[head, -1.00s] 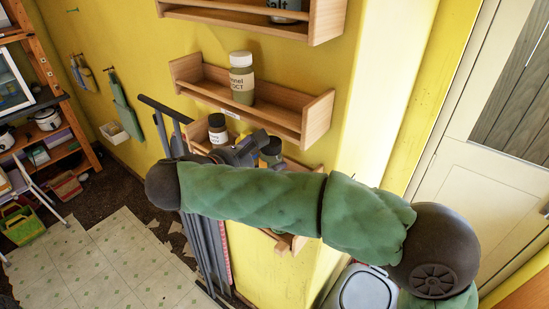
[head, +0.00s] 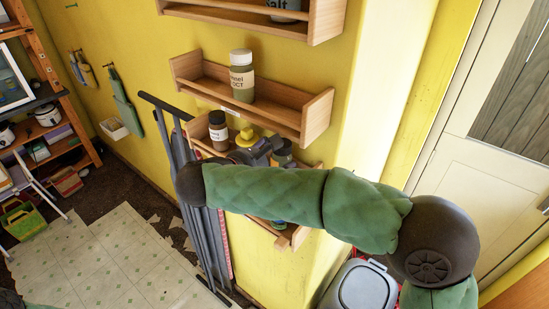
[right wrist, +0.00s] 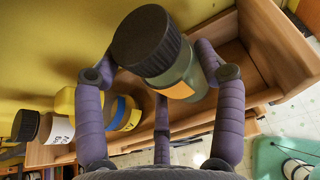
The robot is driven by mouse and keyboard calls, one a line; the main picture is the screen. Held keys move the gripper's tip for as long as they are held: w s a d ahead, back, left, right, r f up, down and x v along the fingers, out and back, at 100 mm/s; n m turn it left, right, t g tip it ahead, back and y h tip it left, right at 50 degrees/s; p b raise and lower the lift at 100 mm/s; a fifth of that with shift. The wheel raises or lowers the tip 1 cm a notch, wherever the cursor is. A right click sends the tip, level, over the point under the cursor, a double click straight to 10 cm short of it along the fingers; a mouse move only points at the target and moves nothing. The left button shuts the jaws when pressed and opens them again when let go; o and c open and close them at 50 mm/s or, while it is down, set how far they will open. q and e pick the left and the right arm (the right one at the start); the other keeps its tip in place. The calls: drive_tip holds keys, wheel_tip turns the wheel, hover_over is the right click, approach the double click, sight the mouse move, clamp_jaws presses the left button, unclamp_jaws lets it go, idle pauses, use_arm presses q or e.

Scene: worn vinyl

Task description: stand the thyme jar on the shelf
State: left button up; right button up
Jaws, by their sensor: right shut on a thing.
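My right gripper (right wrist: 160,85) is shut on a green jar with a black ribbed lid (right wrist: 165,70) and an orange label. I cannot read that label, so I cannot tell from it whether this is the thyme jar. The shelf's wooden end shows beside the jar in the right wrist view (right wrist: 285,45). The jar looks tilted in the wrist view; I cannot tell whether it touches the shelf. My left gripper is out of view.
A dark-lidded jar with a white label (head: 218,131) and a yellow-topped container (head: 245,137) stand left of the gripper. The middle shelf (head: 315,118) above holds a white-lidded jar (head: 241,78). Grey folded poles (head: 190,215) lean against the wall at left.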

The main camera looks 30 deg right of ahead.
drive_tip(key=o, duration=1)
drive_tip(key=shift+f, duration=0.1)
drive_tip(key=shift+o, duration=0.4)
drive_tip(key=shift+a+r, duration=0.1)
drive_tip(key=shift+r, duration=0.15)
drive_tip(key=b+v, duration=0.1)
drive_tip(key=v, duration=1)
drive_tip(key=shift+s+a, duration=0.15)
drive_tip(key=shift+a, duration=0.2)
drive_tip(key=shift+r, duration=0.1)
